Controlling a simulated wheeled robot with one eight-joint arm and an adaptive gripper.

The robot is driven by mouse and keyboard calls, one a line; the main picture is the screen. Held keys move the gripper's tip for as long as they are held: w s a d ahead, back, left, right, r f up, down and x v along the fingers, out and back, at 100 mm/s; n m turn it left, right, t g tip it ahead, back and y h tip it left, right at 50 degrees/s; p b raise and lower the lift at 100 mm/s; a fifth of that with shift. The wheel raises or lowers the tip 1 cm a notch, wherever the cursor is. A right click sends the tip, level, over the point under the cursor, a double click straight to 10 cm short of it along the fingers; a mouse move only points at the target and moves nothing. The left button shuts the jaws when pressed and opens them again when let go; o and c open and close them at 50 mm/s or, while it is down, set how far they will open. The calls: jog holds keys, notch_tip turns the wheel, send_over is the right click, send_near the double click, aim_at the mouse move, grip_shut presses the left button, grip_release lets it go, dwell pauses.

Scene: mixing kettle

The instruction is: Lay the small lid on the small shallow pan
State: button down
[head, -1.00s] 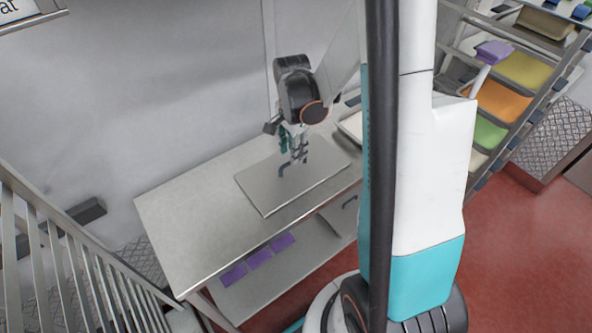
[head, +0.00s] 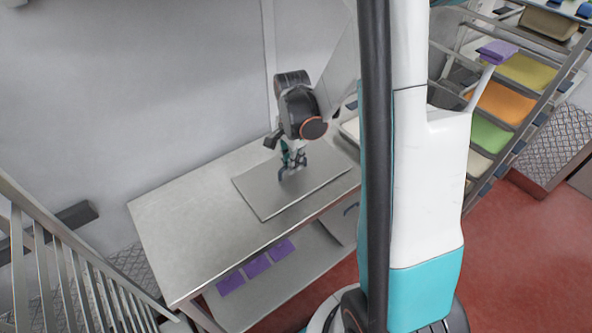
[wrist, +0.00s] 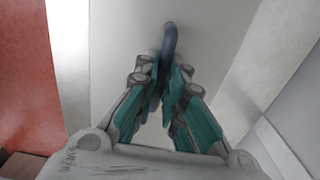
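The lid (head: 262,194) is a flat grey rectangular plate with a dark bar handle, lying on or very near the steel table top. In the wrist view its grey face (wrist: 115,45) fills the middle, and the blue-grey handle (wrist: 169,42) runs between the fingers. My gripper (head: 293,168) is over the middle of the plate, pointing down. In the wrist view its teal and grey fingers (wrist: 163,78) are drawn close together on the handle. The handle's lower part is hidden by the fingers. I cannot make out the small shallow pan for certain.
The steel table (head: 180,225) has bare room left of the lid. Purple blocks (head: 257,266) lie on its lower shelf, and another plate with a handle (head: 351,209) is there. A rack of coloured trays (head: 505,105) stands right; a railing (head: 70,265) is at left.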

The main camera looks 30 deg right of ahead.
jog(key=shift+r, duration=0.15)
jog(key=shift+r+p, duration=1.7)
jog(key=shift+r, duration=0.7)
jog(key=shift+f, duration=0.1)
